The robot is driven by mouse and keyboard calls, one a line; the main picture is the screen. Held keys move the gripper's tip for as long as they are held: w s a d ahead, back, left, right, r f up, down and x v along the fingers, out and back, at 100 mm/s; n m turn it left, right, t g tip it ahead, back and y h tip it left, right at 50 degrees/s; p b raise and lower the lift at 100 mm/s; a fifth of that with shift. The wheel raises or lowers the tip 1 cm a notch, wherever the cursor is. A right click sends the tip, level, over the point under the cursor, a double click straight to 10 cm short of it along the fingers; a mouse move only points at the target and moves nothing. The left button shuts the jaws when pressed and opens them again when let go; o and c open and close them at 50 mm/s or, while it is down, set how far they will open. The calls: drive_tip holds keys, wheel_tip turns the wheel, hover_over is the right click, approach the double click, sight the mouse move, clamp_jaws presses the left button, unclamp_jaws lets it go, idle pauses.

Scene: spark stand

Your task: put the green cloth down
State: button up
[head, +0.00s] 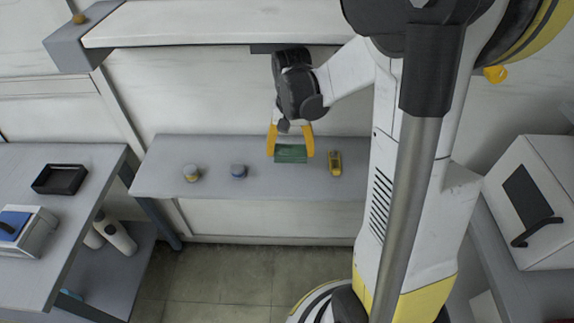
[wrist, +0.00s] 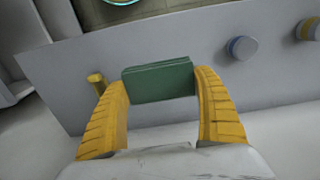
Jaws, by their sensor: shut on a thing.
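The green cloth (head: 291,154) is a folded, block-like green piece between the two yellow fingers of my gripper (head: 291,150), at the grey shelf in the head view. In the wrist view the cloth (wrist: 158,81) spans the gap between the fingertips of my gripper (wrist: 160,88), and both fingers press on its ends. My gripper is shut on it. I cannot tell whether its underside touches the shelf or is just above it.
On the grey shelf (head: 260,182) stand a yellow-banded round item (head: 191,173) and a blue-banded one (head: 238,171) to the left. A yellow device (head: 335,163) lies close on the right. A black tray (head: 60,179) sits on the left table. The shelf front is clear.

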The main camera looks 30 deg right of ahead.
sight(290, 172)
wheel_tip(290, 172, down, 2)
drive_tip(key=shift+f+b, duration=0.25)
drive_tip(key=shift+b, duration=0.25)
wheel_tip(290, 172, down, 4)
drive_tip(key=shift+f+b, duration=0.1)
drive_tip(key=shift+b, duration=1.05)
drive_tip(key=shift+w+f+b, duration=0.15)
drive_tip(key=shift+f+b, duration=0.15)
drive_tip(key=shift+r, duration=0.2)
drive_tip(key=shift+f, duration=0.15)
drive_tip(key=o, duration=1.2)
drive_tip(key=shift+r+p, duration=1.9)
drive_tip(key=shift+r, duration=2.05)
